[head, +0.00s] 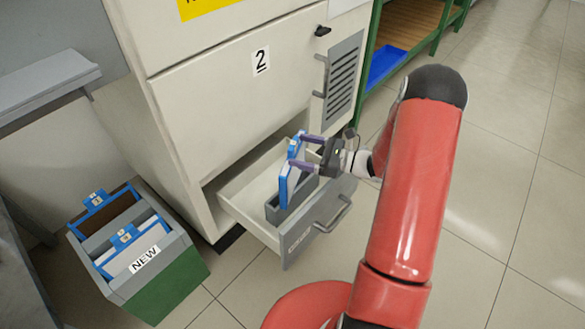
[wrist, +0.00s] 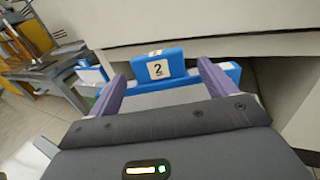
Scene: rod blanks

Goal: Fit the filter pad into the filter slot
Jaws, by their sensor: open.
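The filter pad (head: 286,184), a white panel in a blue frame, stands upright in the open drawer. Its lower part is inside the grey filter slot (head: 301,197); how deep it sits is hidden. In the wrist view, the pad's blue top tab (wrist: 173,63) carries a "2". My gripper (head: 299,151) is open at the top of the pad, coming from the right. In the wrist view, its purple fingers (wrist: 162,75) are apart, one to each side of the tab. I cannot tell whether they touch it.
The open drawer (head: 239,208) belongs to a cream cabinet (head: 215,100) marked "2". A grey and green box (head: 160,285) marked "NEW" stands on the floor at left, with blue-framed pads inside. A green shelf (head: 420,45) is at the back. The floor at right is clear.

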